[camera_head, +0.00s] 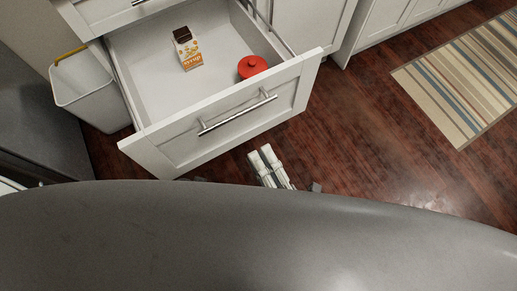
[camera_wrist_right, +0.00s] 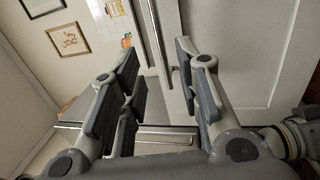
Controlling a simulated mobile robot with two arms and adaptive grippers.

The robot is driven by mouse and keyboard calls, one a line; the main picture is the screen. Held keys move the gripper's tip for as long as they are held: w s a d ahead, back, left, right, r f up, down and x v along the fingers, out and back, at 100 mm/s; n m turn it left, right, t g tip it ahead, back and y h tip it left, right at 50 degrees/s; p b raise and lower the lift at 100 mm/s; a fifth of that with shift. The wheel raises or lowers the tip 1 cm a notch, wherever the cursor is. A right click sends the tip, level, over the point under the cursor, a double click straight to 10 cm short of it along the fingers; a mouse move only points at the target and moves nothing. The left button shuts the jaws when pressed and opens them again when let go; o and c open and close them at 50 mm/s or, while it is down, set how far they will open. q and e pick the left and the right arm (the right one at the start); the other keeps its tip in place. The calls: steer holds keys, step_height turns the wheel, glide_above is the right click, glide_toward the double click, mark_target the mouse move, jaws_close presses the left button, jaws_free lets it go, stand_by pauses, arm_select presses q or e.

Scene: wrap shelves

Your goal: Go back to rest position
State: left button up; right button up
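My right gripper (camera_head: 261,153) shows in the head view just in front of the open drawer's front, low in the picture, with most of its arm hidden behind my own grey body. In the right wrist view its two fingers (camera_wrist_right: 158,65) stand apart with nothing between them. My left gripper does not show in either view.
The open white drawer (camera_head: 140,83) holds an orange and white box (camera_head: 188,48) and a red lidded pot (camera_head: 252,66). Its front has a metal handle (camera_head: 238,112). A white bin (camera_head: 84,88) stands left. Wood floor (camera_head: 370,130) is clear at right, before a striped rug (camera_head: 470,75).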

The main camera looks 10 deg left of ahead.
steer(key=shift+f, duration=0.1)
stand_by(0.4)
